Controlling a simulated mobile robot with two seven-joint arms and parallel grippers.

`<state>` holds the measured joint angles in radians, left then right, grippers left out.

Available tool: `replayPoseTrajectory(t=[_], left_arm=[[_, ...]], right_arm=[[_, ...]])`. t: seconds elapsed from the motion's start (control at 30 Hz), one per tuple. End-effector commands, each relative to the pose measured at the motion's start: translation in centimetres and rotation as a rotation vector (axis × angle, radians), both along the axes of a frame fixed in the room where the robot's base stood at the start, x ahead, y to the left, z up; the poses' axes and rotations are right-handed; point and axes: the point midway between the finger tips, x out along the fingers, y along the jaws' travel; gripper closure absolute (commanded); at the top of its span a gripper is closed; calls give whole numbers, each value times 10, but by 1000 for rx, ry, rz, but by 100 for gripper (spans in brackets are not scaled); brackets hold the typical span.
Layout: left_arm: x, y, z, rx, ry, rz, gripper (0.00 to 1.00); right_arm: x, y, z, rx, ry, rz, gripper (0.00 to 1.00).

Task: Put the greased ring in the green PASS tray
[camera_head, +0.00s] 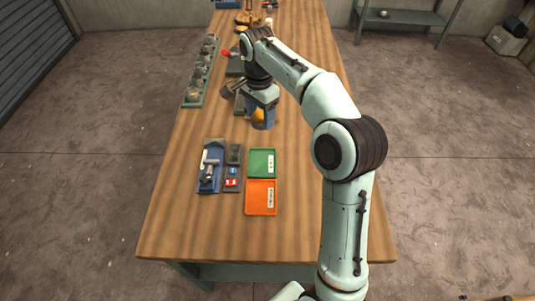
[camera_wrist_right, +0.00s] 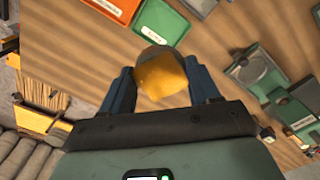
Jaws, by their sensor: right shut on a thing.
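My right gripper (camera_head: 262,120) is shut on a grey piece smeared with yellow grease, which looks like the greased ring (camera_head: 257,115). In the right wrist view the ring (camera_wrist_right: 161,76) sits between the two blue fingers of the gripper (camera_wrist_right: 162,84); its hole is not visible. It is held over the table, behind the trays in the head view. The green tray (camera_head: 258,158) lies flat with a white label at its right side and looks empty. It also shows at the top of the right wrist view (camera_wrist_right: 158,20). My left gripper is out of view.
An orange tray (camera_head: 258,205) adjoins the green tray in front. Left of them are a blue tray (camera_head: 205,187) with a metal tool and small dark holders with blue and red labels. A green rack (camera_head: 187,103) with several grey parts stands farther back. The front table is clear.

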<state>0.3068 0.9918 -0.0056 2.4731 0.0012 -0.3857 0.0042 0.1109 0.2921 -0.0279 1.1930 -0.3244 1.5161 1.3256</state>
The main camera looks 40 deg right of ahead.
Motion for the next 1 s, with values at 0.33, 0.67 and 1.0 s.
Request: replayPoseTrajectory(t=[0.33,0.67,1.0], left_arm=[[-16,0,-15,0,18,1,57],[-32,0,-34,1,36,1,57],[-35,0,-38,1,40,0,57]], right_arm=[[-2,0,-43,0,7,0,82],[-2,0,-125,1,4,0,82],[-1,1,-161,1,3,1,82]])
